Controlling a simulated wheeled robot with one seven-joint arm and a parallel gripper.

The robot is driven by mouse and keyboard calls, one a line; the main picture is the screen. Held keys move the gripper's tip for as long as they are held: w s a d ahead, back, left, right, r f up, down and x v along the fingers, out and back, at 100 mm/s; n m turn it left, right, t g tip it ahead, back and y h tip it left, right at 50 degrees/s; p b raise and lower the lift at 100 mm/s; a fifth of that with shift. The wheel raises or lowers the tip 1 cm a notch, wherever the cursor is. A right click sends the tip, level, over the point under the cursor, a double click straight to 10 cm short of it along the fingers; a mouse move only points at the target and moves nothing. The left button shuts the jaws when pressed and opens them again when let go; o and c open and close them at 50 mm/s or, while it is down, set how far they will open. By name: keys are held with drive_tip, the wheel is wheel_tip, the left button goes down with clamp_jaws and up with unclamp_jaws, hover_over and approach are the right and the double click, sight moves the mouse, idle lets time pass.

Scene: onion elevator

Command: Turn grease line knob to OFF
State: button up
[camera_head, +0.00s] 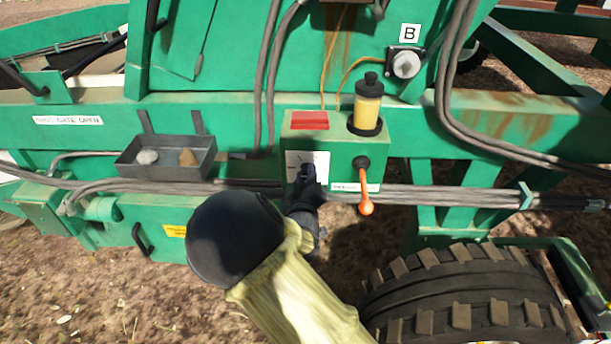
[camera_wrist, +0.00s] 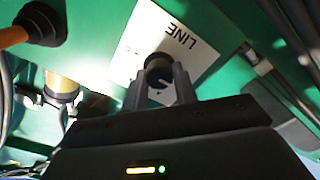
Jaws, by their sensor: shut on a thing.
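The grease line knob (camera_wrist: 158,74) is a dark round knob on a white label plate (camera_wrist: 192,45) that reads "LINE". In the wrist view it sits between the two fingers of my gripper (camera_wrist: 161,88), which is shut on it. A short white mark shows on the knob's face. In the head view my gripper (camera_head: 305,172) reaches the white plate (camera_head: 293,160) on the green box (camera_head: 337,150) and hides most of the knob. The OFF marking cannot be read in either view.
An orange-handled lever (camera_head: 365,195) hangs just right of the plate. A yellow grease container (camera_head: 367,102) and a red block (camera_head: 310,119) are on top of the box. A grey tray (camera_head: 165,158) with two stones is on the left. Cables (camera_head: 450,196) run behind the arm.

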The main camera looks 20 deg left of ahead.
drive_tip(key=o, duration=1)
drive_tip(key=shift+s, duration=0.1)
drive_tip(key=shift+p+v, duration=1.1)
drive_tip(key=shift+v, duration=7.5)
drive_tip(key=shift+d, duration=0.1)
